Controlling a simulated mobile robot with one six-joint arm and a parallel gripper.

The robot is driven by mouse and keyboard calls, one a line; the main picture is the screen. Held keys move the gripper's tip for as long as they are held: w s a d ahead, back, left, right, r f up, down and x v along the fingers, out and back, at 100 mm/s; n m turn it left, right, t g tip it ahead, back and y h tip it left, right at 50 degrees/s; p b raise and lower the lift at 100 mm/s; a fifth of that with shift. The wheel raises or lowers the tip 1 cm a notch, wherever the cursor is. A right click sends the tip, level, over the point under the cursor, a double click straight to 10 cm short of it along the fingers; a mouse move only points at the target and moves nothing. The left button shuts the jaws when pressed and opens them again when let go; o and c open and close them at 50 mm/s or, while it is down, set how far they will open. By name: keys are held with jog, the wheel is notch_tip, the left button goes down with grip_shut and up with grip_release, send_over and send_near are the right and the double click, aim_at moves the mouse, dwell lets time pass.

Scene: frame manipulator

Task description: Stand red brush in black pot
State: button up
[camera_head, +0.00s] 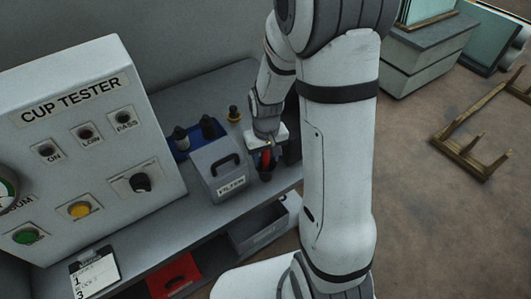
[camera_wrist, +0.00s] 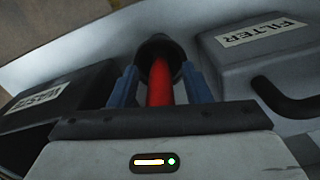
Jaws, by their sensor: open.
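The red brush (camera_head: 266,159) is upright at the front of the shelf, beside the grey FILTER box. In the wrist view its red shaft (camera_wrist: 161,84) runs between the two blue fingers of my gripper (camera_wrist: 160,88). The fingers are apart on either side of it, with a gap showing. The brush's far end meets a round black pot (camera_wrist: 163,46), and appears to be inside it. In the head view the dark pot (camera_head: 266,176) shows just below the red. My gripper (camera_head: 264,154) is low over it; my arm hides part of this area.
The FILTER box (camera_wrist: 262,62) with a black handle stands close on one side, and a dark labelled box (camera_wrist: 52,90) on the other. A blue tray (camera_head: 181,155) with black bottles is behind. The CUP TESTER panel (camera_head: 100,120) stands at left.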

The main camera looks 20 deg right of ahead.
notch_tip(320, 180, up, 12)
jog(key=shift+r+b, duration=0.2)
jog(key=shift+b, duration=0.2)
jog(key=s+r+t, duration=0.1)
jog(key=s+r, duration=0.2)
jog(key=s, duration=0.4)
jog(key=s+r+t, duration=0.2)
jog(key=s+r, duration=0.2)
jog(key=s, duration=0.3)
jog(key=shift+s+r+m, duration=0.15)
jog(key=shift+m, duration=0.25)
jog(key=shift+c, duration=0.8)
jog(key=shift+a, duration=0.1)
